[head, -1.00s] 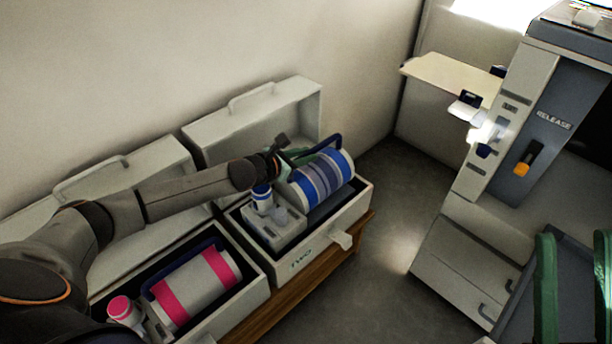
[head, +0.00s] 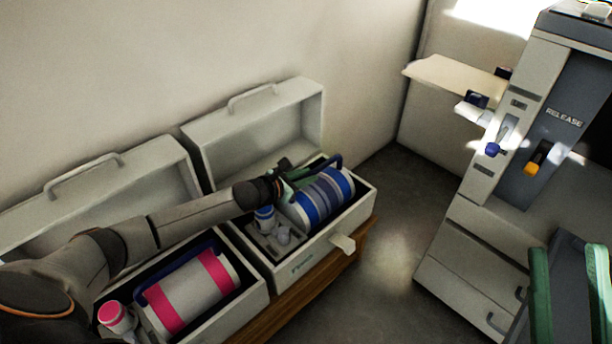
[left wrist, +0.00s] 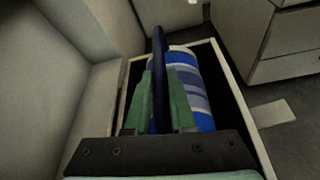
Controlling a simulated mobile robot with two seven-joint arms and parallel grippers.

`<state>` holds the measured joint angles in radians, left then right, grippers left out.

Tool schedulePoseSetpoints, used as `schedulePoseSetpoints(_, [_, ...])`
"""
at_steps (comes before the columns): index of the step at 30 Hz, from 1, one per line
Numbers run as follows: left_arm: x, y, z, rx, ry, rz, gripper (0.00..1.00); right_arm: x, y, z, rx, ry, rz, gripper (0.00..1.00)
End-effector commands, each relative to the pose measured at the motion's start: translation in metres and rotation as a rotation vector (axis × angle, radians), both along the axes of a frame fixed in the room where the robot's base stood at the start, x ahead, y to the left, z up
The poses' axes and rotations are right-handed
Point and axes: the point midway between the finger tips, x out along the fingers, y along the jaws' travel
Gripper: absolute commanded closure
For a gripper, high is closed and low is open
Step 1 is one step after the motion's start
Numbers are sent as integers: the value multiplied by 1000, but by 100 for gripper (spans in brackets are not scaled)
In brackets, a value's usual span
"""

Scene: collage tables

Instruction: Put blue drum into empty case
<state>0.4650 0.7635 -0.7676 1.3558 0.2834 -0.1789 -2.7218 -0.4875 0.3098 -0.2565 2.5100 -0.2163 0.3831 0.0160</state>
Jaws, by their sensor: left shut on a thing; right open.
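The blue drum (head: 322,197), with blue, white and grey bands, lies in the open right-hand case (head: 340,232). Its dark blue handle arches over its top. My left gripper (head: 302,174) is shut on the handle; in the left wrist view the green fingers (left wrist: 163,100) flank the handle (left wrist: 160,70), with the drum (left wrist: 190,85) to the right. The drum sits low between the case walls; whether it touches the floor of the case is hidden. My right gripper (head: 568,290) is open and empty at the lower right, its two green fingers apart.
A second open case (head: 255,290) at left holds a pink-banded drum (head: 195,290). A small blue-topped bottle (head: 264,218) stands beside the blue drum. Both cases rest on a wooden bench (head: 320,275). A grey machine marked RELEASE (head: 560,130) stands at right, with bare floor between.

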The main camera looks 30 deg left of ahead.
Motion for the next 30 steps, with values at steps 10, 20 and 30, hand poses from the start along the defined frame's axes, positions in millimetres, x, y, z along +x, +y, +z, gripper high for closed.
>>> schedulePoseSetpoints(10, [0,0,-1,0,1,0,48,0,0,-1,0,4,0,55])
schedulePoseSetpoints(20, [-2,1,2,1,2,0,48,0,0,2,4,4,1,55])
schedulePoseSetpoints(30, [-47,12,21,1,5,0,48,-1,-3,28,27,-2,9,55])
